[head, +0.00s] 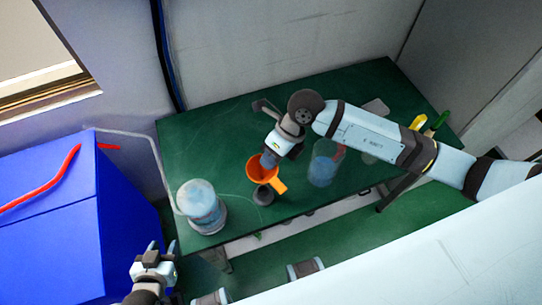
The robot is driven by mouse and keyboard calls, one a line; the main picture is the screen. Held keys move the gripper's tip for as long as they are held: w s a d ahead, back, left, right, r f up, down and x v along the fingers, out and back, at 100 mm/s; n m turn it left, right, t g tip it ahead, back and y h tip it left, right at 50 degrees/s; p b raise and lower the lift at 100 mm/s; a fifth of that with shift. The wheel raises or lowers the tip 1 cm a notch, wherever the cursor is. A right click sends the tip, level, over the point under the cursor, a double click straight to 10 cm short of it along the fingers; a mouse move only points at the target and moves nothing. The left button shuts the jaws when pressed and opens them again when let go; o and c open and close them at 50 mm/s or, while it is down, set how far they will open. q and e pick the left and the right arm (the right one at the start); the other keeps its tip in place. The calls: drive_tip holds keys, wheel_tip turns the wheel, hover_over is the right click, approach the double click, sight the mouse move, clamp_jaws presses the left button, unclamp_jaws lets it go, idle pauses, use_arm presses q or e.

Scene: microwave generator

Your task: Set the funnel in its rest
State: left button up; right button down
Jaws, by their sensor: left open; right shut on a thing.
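An orange funnel (256,170) with a handle is over the near-middle part of the green table. My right gripper (270,158) reaches down from the right and is shut on the funnel at its rim. A small dark round piece (262,196) shows just below the funnel and could be its rest. I cannot tell whether the funnel touches it, because the funnel's lower part is hidden. My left gripper (158,247) is open and empty in front of the table's left end, well away from the funnel.
A clear jug (203,204) stands at the table's near left corner. A clear bluish container (323,165) stands right of the funnel. A yellow item (418,122) and a green item (438,122) are at the right end. A large blue box (60,220) fills the left.

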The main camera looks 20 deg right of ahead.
idle(0.5)
drive_tip(key=shift+f, duration=0.25)
drive_tip(key=shift+f+b, duration=0.95)
drive_tip(key=shift+f, duration=0.1)
drive_tip(key=shift+f+b, duration=1.15)
drive_tip(key=shift+f, duration=0.5)
drive_tip(key=shift+w+f+b, duration=0.1)
drive_tip(key=shift+f+b, duration=0.4)
drive_tip(key=shift+f, duration=0.25)
drive_tip(key=shift+f+b, duration=0.9)
drive_tip(key=shift+f, duration=0.3)
drive_tip(key=c, duration=1.1)
unclamp_jaws()
